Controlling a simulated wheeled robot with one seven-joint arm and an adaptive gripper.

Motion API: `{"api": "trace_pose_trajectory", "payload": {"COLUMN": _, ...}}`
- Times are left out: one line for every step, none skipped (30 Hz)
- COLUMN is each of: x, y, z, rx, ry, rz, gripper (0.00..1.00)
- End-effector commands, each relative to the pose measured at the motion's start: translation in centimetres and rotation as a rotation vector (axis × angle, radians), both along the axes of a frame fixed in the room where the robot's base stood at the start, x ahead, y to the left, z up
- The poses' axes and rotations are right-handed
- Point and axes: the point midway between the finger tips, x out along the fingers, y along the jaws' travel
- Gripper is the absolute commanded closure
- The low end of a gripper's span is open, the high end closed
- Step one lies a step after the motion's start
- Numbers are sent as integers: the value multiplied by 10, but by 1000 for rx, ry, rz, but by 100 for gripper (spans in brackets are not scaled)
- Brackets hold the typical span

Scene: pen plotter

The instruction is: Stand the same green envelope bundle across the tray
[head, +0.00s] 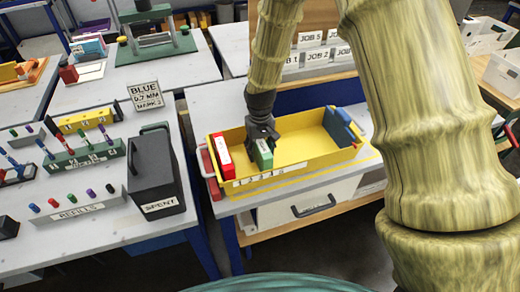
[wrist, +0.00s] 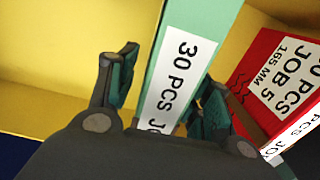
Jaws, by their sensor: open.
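The green envelope bundle (head: 264,156) is in the left half of the yellow tray (head: 318,150), beside the red bundle. It appears upright, with its length running across the tray. In the wrist view the green bundle (wrist: 182,72) shows a white "30 PCS" label. My gripper (head: 262,136) is low over it, with open fingers on either side. In the wrist view my gripper (wrist: 165,92) leaves a clear gap on the left of the bundle; the right finger is close to it, and I cannot tell whether they touch. The bundle's lower end is hidden by my gripper.
A red bundle (head: 221,152) marked JOB 5 stands at the tray's left end, close to my right finger in the wrist view (wrist: 282,85). Blue bundles (head: 340,127) lean at the right end. The tray's middle is bare. A dark SPENT box (head: 157,175) stands left.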

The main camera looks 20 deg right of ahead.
Motion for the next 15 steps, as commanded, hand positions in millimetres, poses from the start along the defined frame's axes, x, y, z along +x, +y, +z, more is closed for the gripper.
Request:
{"api": "trace_pose_trajectory", "payload": {"x": 0, "y": 0, "z": 2, "rx": 0, "ry": -1, "rz": 0, "gripper": 50}}
{"api": "trace_pose_trajectory", "payload": {"x": 0, "y": 0, "z": 3, "rx": 0, "ry": -1, "rz": 0, "gripper": 50}}
{"api": "trace_pose_trajectory", "payload": {"x": 1, "y": 0, "z": 6, "rx": 0, "ry": -2, "rz": 0, "gripper": 50}}
{"api": "trace_pose_trajectory", "payload": {"x": 1, "y": 0, "z": 8, "rx": 0, "ry": -2, "rz": 0, "gripper": 50}}
{"api": "trace_pose_trajectory", "payload": {"x": 1, "y": 0, "z": 11, "rx": 0, "ry": -3, "rz": 0, "gripper": 50}}
{"api": "trace_pose_trajectory", "payload": {"x": 1, "y": 0, "z": 16, "rx": 0, "ry": -3, "rz": 0, "gripper": 50}}
{"api": "trace_pose_trajectory", "payload": {"x": 1, "y": 0, "z": 19, "rx": 0, "ry": -2, "rz": 0, "gripper": 50}}
{"api": "trace_pose_trajectory", "payload": {"x": 1, "y": 0, "z": 23, "rx": 0, "ry": -3, "rz": 0, "gripper": 50}}
{"api": "trace_pose_trajectory", "payload": {"x": 1, "y": 0, "z": 28, "rx": 1, "ry": -4, "rz": 0, "gripper": 50}}
{"api": "trace_pose_trajectory", "payload": {"x": 1, "y": 0, "z": 33, "rx": 1, "ry": -4, "rz": 0, "gripper": 50}}
{"api": "trace_pose_trajectory", "payload": {"x": 1, "y": 0, "z": 37, "rx": 1, "ry": -2, "rz": 0, "gripper": 50}}
{"api": "trace_pose_trajectory", "payload": {"x": 1, "y": 0, "z": 42, "rx": 1, "ry": -3, "rz": 0, "gripper": 50}}
{"api": "trace_pose_trajectory", "payload": {"x": 1, "y": 0, "z": 47, "rx": 1, "ry": -4, "rz": 0, "gripper": 50}}
{"api": "trace_pose_trajectory", "payload": {"x": 1, "y": 0, "z": 51, "rx": 1, "ry": -3, "rz": 0, "gripper": 50}}
{"api": "trace_pose_trajectory", "payload": {"x": 1, "y": 0, "z": 57, "rx": 1, "ry": -3, "rz": 0, "gripper": 50}}
